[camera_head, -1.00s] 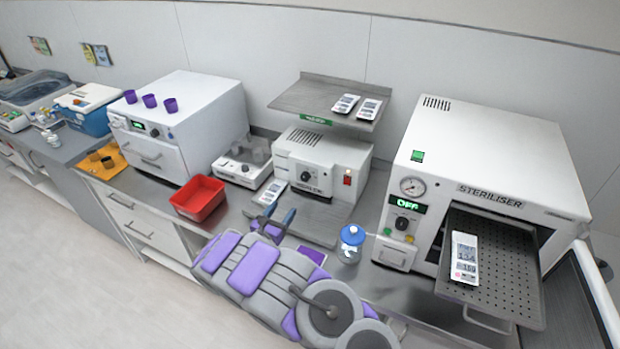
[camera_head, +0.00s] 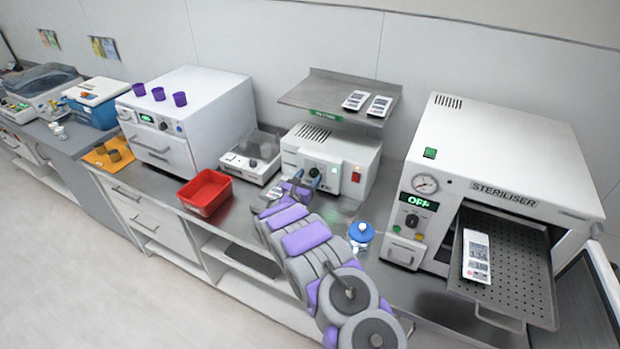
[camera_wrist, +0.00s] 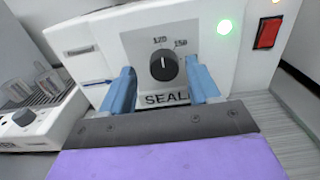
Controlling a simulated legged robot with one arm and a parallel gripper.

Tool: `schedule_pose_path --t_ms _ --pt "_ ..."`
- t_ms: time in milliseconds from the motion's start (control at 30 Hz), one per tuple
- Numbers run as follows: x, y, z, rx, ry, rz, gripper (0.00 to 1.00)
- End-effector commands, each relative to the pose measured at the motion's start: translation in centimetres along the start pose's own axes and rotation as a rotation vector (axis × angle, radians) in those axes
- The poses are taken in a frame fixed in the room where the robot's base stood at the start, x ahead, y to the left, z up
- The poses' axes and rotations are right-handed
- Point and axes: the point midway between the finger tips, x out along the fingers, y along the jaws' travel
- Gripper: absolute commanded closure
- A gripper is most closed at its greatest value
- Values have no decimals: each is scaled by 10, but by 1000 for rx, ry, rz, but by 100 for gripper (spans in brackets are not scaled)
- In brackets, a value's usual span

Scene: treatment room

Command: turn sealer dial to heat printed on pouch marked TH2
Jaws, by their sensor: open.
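The sealer (camera_head: 358,160) is a white box on the counter under a metal shelf. In the wrist view its black round dial (camera_wrist: 164,67) sits above the word SEAL, with 120 and 150 printed above. The dial's pale mark points about straight up, nearest 120. My gripper (camera_wrist: 161,72) is open, its blue fingers on either side of the dial with gaps to it. Two pouches (camera_head: 355,100) (camera_head: 379,106) lie on the shelf and one pouch (camera_head: 477,257) on the steriliser tray. I cannot read TH2 on any; the tray pouch's print is small, perhaps 134 and 150.
A green lamp (camera_wrist: 224,27) and red switch (camera_wrist: 267,34) are right of the dial. The steriliser (camera_head: 500,160) with its tray out stands right. A blue-lidded jar (camera_head: 361,234) is close to my arm. A red bin (camera_head: 206,192) and small white device (camera_head: 251,158) stand left.

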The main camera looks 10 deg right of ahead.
Motion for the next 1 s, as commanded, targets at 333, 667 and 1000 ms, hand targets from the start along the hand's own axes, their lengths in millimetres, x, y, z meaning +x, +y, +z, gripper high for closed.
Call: schedule_pose_path --t_ms 333,667,1000 --pt "10 -6 1 4 3 -3 39" --pt "7 -3 1 2 0 -2 66" --pt "6 -2 1 2 0 1 93"
